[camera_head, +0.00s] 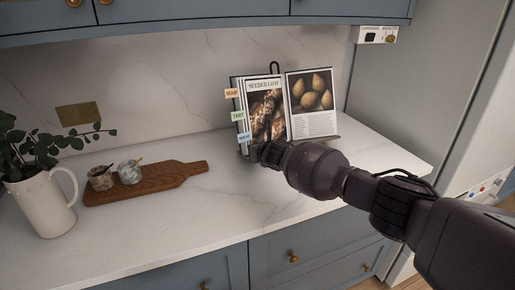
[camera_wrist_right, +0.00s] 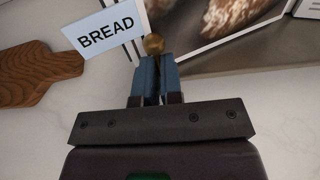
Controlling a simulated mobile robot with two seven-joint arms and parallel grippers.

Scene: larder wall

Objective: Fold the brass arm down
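The brass arm shows in the right wrist view only as a round brass knob (camera_wrist_right: 153,43) at the lower edge of the cookbook; the rest of it is hidden. My right gripper (camera_wrist_right: 158,58) has its two blue fingers almost together, with their tips right at the knob. I see no clear grip around it. In the head view the right gripper (camera_head: 258,152) is at the lower left of the open cookbook (camera_head: 308,105), which stands on a dark stand (camera_head: 275,67), and my wrist hides the knob. My left gripper is not in view.
Tabs for soup, tart and bread (camera_wrist_right: 105,37) stick out from the cookbook's left side. A wooden board (camera_head: 180,180) with two small stone pots (camera_head: 130,172) and a white pitcher (camera_head: 45,205) with leafy stems stand at left. The marble counter (camera_head: 215,215) is clear in front.

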